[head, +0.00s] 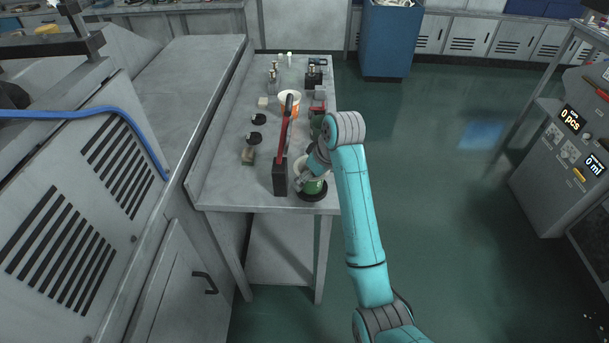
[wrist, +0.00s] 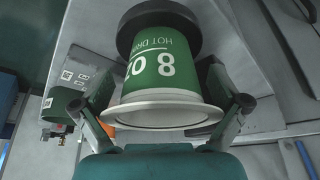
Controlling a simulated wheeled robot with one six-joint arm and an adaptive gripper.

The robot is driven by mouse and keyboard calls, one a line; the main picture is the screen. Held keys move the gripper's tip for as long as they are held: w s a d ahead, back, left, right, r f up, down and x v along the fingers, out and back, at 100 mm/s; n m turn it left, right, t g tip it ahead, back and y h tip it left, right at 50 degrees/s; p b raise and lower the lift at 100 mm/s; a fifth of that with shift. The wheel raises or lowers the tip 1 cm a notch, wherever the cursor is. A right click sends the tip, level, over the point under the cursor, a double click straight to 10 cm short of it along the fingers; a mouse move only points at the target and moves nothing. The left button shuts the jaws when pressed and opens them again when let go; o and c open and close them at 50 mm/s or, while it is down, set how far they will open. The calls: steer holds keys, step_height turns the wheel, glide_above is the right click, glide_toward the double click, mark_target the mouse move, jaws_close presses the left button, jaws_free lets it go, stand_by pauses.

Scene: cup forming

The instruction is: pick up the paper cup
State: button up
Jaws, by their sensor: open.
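The paper cup (head: 314,187) is green and white and stands on a round black base (head: 306,197) at the near right corner of the bench. My gripper (wrist: 163,103) is open, with one finger on each side of the cup. I cannot tell whether the fingers touch it. In the head view my gripper (head: 313,174) is at the cup and partly covers it.
A dark post with a red lever (head: 284,135) stands just left of the cup. A white and orange container (head: 290,101) and several small parts stand farther back on the bench (head: 225,180). The floor right of my arm is clear.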

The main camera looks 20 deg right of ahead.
steer(key=shift+f, duration=0.1)
steer(key=shift+a, duration=0.1)
steer(key=c, duration=0.8)
steer(key=shift+c, duration=0.4)
